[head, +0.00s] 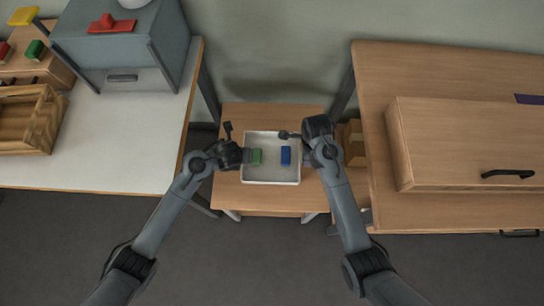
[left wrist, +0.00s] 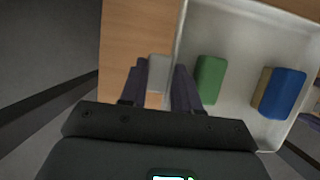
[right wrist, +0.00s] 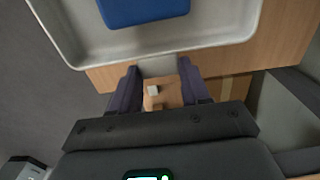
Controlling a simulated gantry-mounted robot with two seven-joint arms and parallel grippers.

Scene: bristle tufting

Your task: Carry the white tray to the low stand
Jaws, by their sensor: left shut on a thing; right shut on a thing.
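The white tray (head: 271,181) is over the wooden low stand (head: 270,198), between my two arms. A green block (head: 256,156) and a blue block (head: 286,155) are inside it. My left gripper (head: 240,155) is shut on a pale tab (left wrist: 158,72) at the tray's left side. My right gripper (head: 306,148) is shut on a matching tab (right wrist: 158,67) at its right side. The tray looks about level. I cannot tell whether its base touches the stand or hangs just above it.
A white-topped table (head: 110,150) with a grey cabinet (head: 125,50) and a wooden crate (head: 30,120) stands left. A wooden table (head: 375,150) with a large wooden box (head: 460,140) stands right. Cardboard boxes (head: 354,145) sit beside the stand. Stand top is otherwise clear.

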